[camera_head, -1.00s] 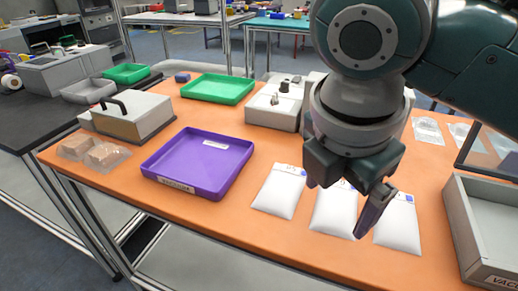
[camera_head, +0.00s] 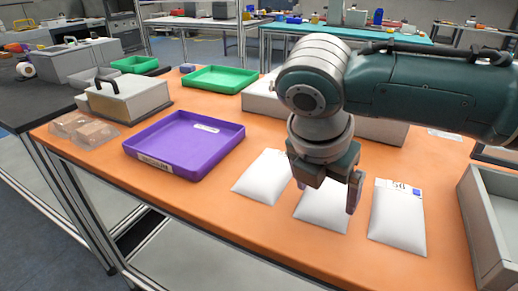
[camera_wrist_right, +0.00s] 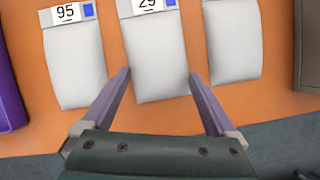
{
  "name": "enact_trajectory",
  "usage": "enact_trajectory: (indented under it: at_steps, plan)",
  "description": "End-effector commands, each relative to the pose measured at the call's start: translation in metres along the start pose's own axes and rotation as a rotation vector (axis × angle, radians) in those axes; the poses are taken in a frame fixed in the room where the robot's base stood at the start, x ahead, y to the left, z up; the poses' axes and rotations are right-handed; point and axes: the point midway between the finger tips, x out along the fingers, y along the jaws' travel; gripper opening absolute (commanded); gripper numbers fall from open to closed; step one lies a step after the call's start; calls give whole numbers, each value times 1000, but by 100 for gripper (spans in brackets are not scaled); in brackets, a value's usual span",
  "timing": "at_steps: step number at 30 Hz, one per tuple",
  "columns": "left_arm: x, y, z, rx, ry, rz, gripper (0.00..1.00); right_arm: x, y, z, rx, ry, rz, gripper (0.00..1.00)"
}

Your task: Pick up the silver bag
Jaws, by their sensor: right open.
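Three pale silver-white bags lie flat in a row on the orange table: a left bag (camera_head: 263,178), a middle bag (camera_head: 322,207) and a right bag (camera_head: 398,222). In the right wrist view the left bag (camera_wrist_right: 74,62) is labelled 95, the middle bag (camera_wrist_right: 157,55) 29, and the right bag (camera_wrist_right: 232,40) shows no label. My right gripper (camera_head: 326,203) is open and empty over the middle bag. In the wrist view its fingers (camera_wrist_right: 160,80) point to either side of that bag's lower end. My left gripper is not in view.
A purple tray (camera_head: 160,163) stands left of the bags and a green tray (camera_head: 247,80) behind it. A grey box (camera_head: 476,220) stands at the right edge. Clear packages (camera_head: 82,130) lie at the far left. The front table strip is clear.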

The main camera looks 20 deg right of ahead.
Motion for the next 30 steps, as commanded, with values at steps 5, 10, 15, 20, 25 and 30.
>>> enact_trajectory:
  at_steps: [5, 10, 15, 20, 25, 30]
  plan:
    - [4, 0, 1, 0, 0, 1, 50, 14, 0, 0, 0, -1, 1, 93]
    - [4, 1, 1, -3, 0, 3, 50, 14, 0, 0, 0, -1, 2, 93]
    - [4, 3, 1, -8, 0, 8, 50, 14, 0, 0, 0, 0, 2, 76]
    - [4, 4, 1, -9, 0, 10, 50, 14, 0, 0, 0, 0, 2, 58]
    - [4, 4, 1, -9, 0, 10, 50, 14, 0, 0, 0, 0, 2, 39]
    - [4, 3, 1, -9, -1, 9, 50, 14, 0, 0, 0, 0, 2, 20]
